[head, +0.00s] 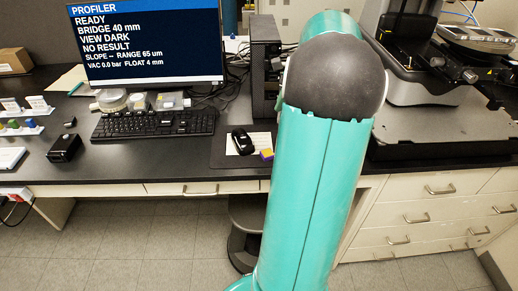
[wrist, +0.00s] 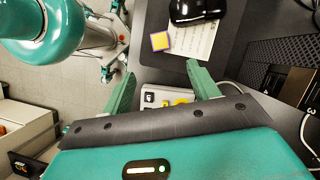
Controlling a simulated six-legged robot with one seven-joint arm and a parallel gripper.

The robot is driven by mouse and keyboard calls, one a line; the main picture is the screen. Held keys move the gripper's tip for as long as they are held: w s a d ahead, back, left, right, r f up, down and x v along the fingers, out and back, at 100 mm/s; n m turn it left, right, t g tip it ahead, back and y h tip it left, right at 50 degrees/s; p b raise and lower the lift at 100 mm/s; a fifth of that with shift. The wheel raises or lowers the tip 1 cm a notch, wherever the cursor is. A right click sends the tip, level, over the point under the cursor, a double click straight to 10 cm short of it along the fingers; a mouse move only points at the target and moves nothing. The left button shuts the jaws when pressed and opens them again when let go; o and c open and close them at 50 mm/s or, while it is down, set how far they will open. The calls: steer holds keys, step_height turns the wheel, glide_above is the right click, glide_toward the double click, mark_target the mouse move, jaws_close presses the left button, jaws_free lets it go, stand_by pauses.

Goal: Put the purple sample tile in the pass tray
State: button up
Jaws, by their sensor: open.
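The small purple sample tile (head: 267,154), with a yellow face, lies by the mouse at the edge of a white printed sheet on the dark mat. In the wrist view the tile (wrist: 160,41) shows a purple rim around the yellow, just beyond the fingertips. My gripper (wrist: 160,69) is open and empty, its two green fingers spread apart. In the head view my arm hides it. I cannot pick out the pass tray with certainty; white holders with small coloured pieces (head: 22,130) stand at the bench's left end.
The mouse (head: 242,141) lies close to the tile. A keyboard (head: 155,123), monitor (head: 150,42) and small black box (head: 64,148) are to the left. The profiler (head: 410,60) stands right. A white item with yellow parts (wrist: 165,97) shows between the fingers.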

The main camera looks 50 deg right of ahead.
glide_above(268, 153)
steer(key=s+d, duration=0.1)
steer(key=d, duration=0.2)
steer(key=f, duration=0.8)
steer(key=shift+s+a+f, duration=0.2)
steer(key=shift+f, duration=0.15)
steer(key=shift+x, duration=2.35)
steer(key=shift+w+a, duration=0.1)
steer(key=shift+w, duration=0.05)
steer(key=c, duration=1.1)
steer(key=shift+r, duration=0.15)
steer(key=shift+c, duration=0.2)
